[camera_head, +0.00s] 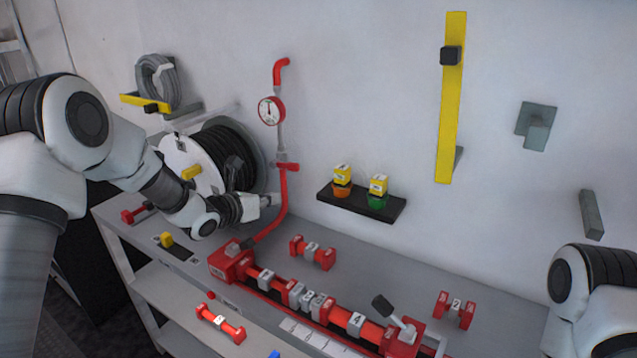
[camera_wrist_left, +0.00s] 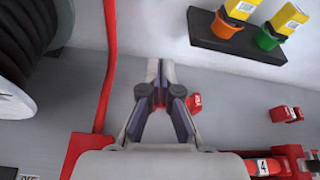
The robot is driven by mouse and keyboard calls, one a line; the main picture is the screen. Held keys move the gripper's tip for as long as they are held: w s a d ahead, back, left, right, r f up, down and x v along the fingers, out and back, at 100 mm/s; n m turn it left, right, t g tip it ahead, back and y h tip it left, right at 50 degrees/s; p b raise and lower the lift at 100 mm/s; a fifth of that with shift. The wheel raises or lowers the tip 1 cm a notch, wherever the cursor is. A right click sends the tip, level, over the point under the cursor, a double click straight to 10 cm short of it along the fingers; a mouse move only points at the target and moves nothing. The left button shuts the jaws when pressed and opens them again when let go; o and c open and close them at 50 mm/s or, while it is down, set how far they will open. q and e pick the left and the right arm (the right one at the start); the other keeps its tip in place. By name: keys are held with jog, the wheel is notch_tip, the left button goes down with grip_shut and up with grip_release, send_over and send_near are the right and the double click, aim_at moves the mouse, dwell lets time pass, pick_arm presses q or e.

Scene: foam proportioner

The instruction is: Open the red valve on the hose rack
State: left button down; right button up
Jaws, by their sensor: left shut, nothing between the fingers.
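The red valve (camera_head: 287,166) sits on the vertical pipe, below a round gauge and beside the black hose reel (camera_head: 235,158). My left gripper (camera_head: 272,199) is shut and empty, a little below the valve and close to the red pipe (camera_head: 283,196). In the left wrist view my left gripper (camera_wrist_left: 161,66) has its fingertips together, to the right of the red pipe (camera_wrist_left: 106,85). The valve handle does not show there. My right arm shows at the lower right edge, but its gripper is out of view.
A black shelf (camera_head: 362,201) with orange and green cups is on the wall to the right. The grey bench (camera_head: 345,262) below carries a red pipe assembly (camera_head: 268,279) and loose red fittings. A coiled grey hose (camera_head: 157,82) hangs at upper left.

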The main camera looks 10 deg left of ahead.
aim_at(284, 166)
pick_arm(q)
jog(key=w+d+p, duration=0.2)
jog(key=w+p, duration=0.4)
jog(key=w, duration=0.3)
jog(key=shift+d+r+m, duration=0.25)
jog(key=shift+r+m, duration=0.05)
jog(key=shift+s+r, duration=0.1)
jog(key=shift+r, duration=0.15)
